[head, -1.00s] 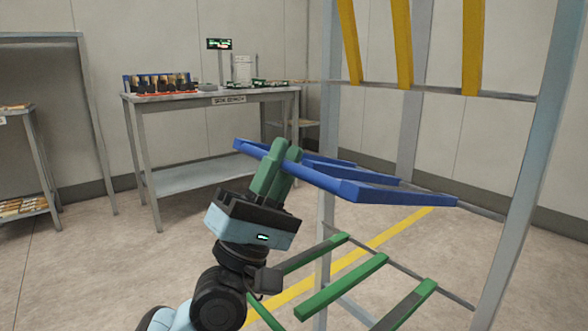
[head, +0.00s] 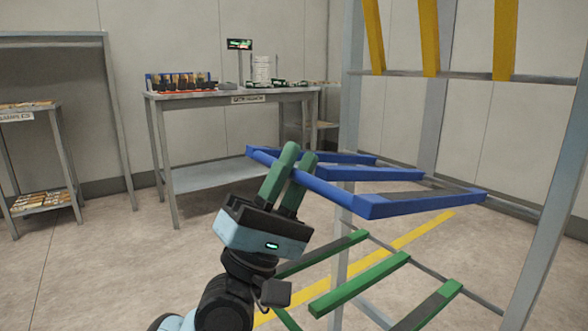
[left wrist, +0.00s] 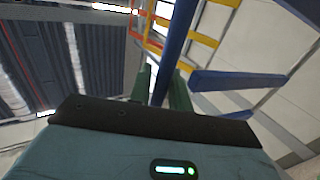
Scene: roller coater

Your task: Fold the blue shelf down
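The blue shelf (head: 419,205) is a frame with a long front bar and several slats, on the grey upright rack. It lies about level, sticking out from the rack towards the left. My left gripper (head: 299,154) has green fingers standing apart on either side of the front bar, near its middle. In the left wrist view, the blue bar (left wrist: 173,50) runs between the fingertips (left wrist: 162,85), with small gaps beside it. The fingers look open around the bar, not clamped. My right gripper is not in view.
A green shelf (head: 360,284) lies below the blue one, and yellow slats (head: 504,40) stand upright above it on the rack. A grey workbench (head: 230,95) stands behind at the left, and a small shelf unit (head: 35,113) at the far left. Open floor lies between.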

